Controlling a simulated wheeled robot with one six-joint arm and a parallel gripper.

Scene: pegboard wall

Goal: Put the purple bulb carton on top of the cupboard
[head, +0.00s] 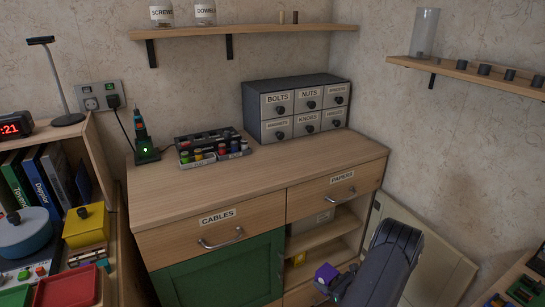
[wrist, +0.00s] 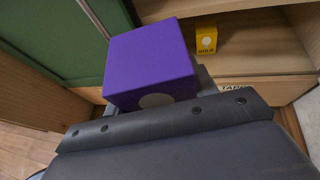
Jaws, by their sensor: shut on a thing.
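The purple bulb carton (head: 327,273) is held by my gripper (head: 336,284) in front of the open shelves of the cupboard, low on its right side. In the wrist view the purple carton (wrist: 150,62) fills the middle, with a pale round spot on its near face. My gripper is shut on it; the fingers are mostly hidden by the carton and the wrist. The cupboard (head: 160,201) has a bare wooden top in front and on the right. The carton is below the level of that top.
On the cupboard top stand a grey drawer cabinet (head: 297,108), a battery tray (head: 211,146) and a green-lit tool holder (head: 144,148). A yellow box (wrist: 206,40) sits on the shelf behind the carton. The drawers labelled cables (head: 213,231) and papers (head: 335,196) are shut.

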